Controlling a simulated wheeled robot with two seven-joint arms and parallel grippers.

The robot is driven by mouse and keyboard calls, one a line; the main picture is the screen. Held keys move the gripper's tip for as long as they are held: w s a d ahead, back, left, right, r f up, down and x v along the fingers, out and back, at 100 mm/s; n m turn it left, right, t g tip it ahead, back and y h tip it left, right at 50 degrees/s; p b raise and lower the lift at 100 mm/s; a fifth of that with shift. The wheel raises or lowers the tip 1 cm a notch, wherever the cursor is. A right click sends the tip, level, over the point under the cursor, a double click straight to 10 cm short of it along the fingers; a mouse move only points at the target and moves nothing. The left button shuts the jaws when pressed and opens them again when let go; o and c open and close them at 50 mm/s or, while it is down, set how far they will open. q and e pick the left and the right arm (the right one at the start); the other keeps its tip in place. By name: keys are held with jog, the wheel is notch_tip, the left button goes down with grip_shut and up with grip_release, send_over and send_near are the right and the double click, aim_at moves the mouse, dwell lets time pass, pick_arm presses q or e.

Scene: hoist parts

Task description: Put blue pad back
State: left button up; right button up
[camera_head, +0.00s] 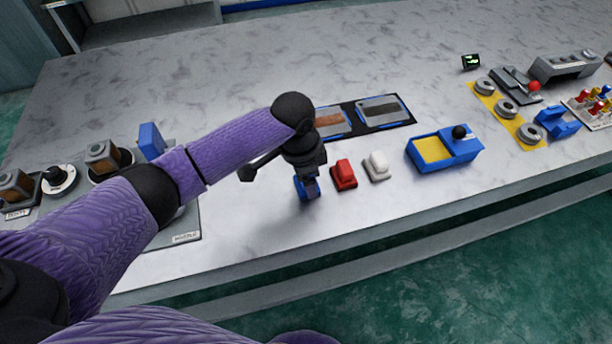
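The blue pad (300,188) is at the lower end of my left gripper (308,178), in the front middle of the grey table. The dark fingers cover part of the pad, with blue showing around them. The fingers are at the pad, but I cannot tell whether they are closed on it. I also cannot tell whether the pad touches the table. A red pad (344,175) and a white pad (377,166) stand in a row just to its right. My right gripper is not in view.
A black board with two framed plates (383,110) lies behind the pads. A blue box with a yellow inside (432,150) stands to the right. A grey tray with blocks (186,237) is at the left, partly behind my arm. The table's front edge is close.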

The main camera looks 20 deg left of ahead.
aim_at(299, 185)
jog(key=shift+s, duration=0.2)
pick_arm(q)
jog(key=o, duration=1)
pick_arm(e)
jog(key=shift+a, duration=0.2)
pick_arm(q)
jog(key=r+p, duration=0.1)
jog(key=r, duration=0.3)
jog(key=r+p, duration=0.2)
jog(key=r, duration=0.2)
jog(key=a+r+p, duration=0.1)
jog(key=r+p, duration=0.1)
jog(key=r, duration=0.2)
jog(key=shift+s+a, duration=0.1)
jog(key=shift+s, duration=0.3)
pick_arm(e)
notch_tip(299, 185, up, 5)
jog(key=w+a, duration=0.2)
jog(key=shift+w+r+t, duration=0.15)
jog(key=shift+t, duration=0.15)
